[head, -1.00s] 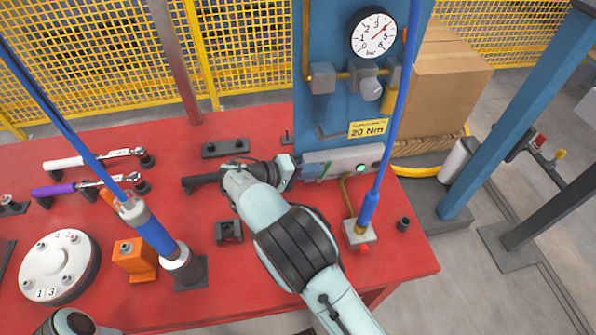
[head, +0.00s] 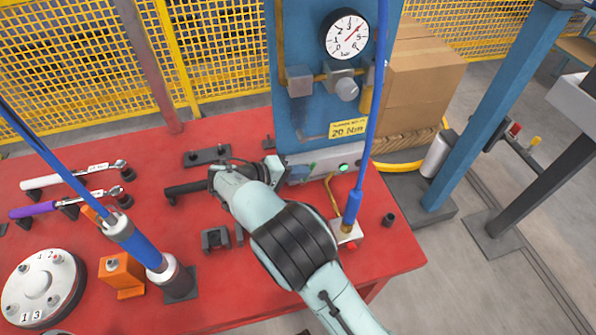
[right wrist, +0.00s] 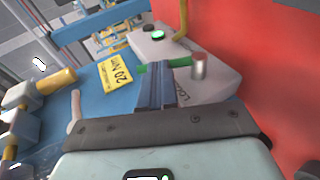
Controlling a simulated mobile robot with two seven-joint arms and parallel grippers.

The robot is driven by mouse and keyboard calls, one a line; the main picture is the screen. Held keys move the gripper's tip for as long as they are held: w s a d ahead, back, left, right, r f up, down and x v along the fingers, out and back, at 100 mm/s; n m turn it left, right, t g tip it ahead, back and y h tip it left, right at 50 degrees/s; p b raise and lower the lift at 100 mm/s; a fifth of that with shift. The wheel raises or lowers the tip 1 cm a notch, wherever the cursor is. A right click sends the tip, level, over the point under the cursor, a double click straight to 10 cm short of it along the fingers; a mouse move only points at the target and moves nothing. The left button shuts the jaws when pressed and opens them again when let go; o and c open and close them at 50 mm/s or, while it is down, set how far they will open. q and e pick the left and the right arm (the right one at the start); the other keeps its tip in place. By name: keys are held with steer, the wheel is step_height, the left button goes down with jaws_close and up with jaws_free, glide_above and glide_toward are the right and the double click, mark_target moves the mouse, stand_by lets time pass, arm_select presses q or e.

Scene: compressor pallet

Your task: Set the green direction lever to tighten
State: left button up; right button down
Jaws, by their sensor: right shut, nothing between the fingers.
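The grey controller box (head: 325,163) stands at the foot of the blue panel, with a lit green button (head: 343,168) on it. A small green part, seemingly the direction lever (head: 311,168), shows at the box's left. In the right wrist view the green lever (right wrist: 150,68) lies at the fingertips, partly hidden behind them; I cannot tell whether they touch or which setting it is at. My right gripper (head: 297,172) is shut and empty, over the box's left end. Its dark fingers (right wrist: 157,76) point at the lever. My left gripper is out of view.
A silver post (right wrist: 199,66) stands on the box close beside the fingers. A yellow 20 Nm label (head: 348,128) and a gauge (head: 347,35) are on the panel.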

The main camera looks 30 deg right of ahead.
steer(key=shift+s+d+f+m+t+y+p, duration=0.1)
steer(key=shift+s+d+f+m+t+y, duration=0.1)
steer(key=shift+d+y, duration=0.75)
steer(key=shift+s+d+f+m+t+y+p, duration=0.1)
steer(key=shift+s+d+f+m+t+y, duration=0.1)
steer(key=shift+d+y, duration=0.75)
steer(key=shift+s+d+f+m+t+y+p, duration=0.15)
steer(key=shift+d+y, duration=0.35)
steer(key=shift+y, duration=0.8)
steer(key=shift+s+d+f+y, duration=0.1)
steer(key=shift+d+f+y, duration=0.15)
steer(key=shift+y, duration=0.35)
steer(key=shift+s+d+f+y, duration=0.15)
steer(key=shift+d+y, duration=0.1)
steer(key=shift+y, duration=0.35)
steer(key=shift+w+f+t, duration=0.1)
steer(key=shift+f+t, duration=0.05)
steer(key=shift+t, duration=0.1)
steer(key=shift+d+f, duration=0.15)
